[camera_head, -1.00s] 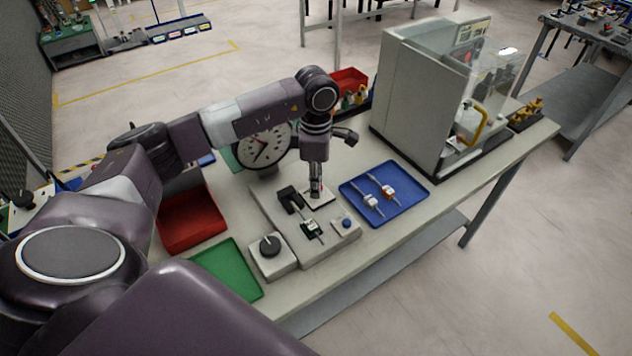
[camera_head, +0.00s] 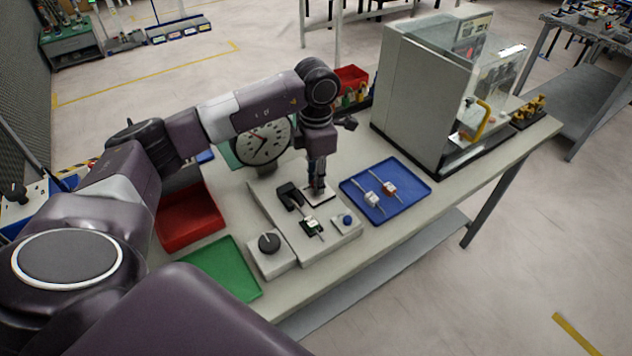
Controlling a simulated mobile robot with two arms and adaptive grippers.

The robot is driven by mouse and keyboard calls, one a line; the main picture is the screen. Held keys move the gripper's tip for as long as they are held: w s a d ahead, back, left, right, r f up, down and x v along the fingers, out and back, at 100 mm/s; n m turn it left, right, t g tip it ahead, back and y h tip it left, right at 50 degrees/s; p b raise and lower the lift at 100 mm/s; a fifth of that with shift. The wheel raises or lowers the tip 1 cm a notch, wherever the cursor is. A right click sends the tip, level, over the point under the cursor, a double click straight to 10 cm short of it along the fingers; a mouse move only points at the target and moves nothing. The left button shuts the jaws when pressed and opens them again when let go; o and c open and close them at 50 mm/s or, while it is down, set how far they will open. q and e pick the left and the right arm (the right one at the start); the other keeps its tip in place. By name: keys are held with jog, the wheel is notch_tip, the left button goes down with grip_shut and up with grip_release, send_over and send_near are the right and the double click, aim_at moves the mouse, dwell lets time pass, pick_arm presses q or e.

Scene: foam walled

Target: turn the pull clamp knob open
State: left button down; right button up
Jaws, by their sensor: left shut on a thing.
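My left gripper (camera_head: 318,186) points straight down over the grey fixture (camera_head: 325,246) on the bench. It is shut on a small part at the white plate (camera_head: 323,200), which I take to be the pull clamp knob. The fingers hide that part, so its turn angle cannot be read. A black clamp-like block (camera_head: 288,194) stands just left of the fingers. A separate black dial (camera_head: 269,242) on a grey box stands free at the fixture's front left. My right gripper is not in view.
A round gauge (camera_head: 262,142) stands behind the fixture. A blue tray (camera_head: 420,191) with two cabled parts lies to the right, near a large grey machine (camera_head: 420,95). A red bin (camera_head: 190,222) and green tray (camera_head: 225,272) lie left. A blue button (camera_head: 347,219) is at the front.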

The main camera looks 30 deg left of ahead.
pick_arm(q)
jog(key=n+b, duration=0.1)
jog(key=n, duration=0.5)
jog(key=shift+b, duration=0.35)
jog(key=n, duration=0.3)
jog(key=shift+d+n, duration=0.1)
jog(key=shift+n, duration=0.3)
jog(key=shift+w+r+n+b, duration=0.1)
jog(key=shift+n+b, duration=0.25)
jog(key=shift+n, duration=1.15)
jog(key=c, duration=1.7)
grip_release()
notch_tip(320, 180, up, 12)
jog(key=shift+f, duration=0.1)
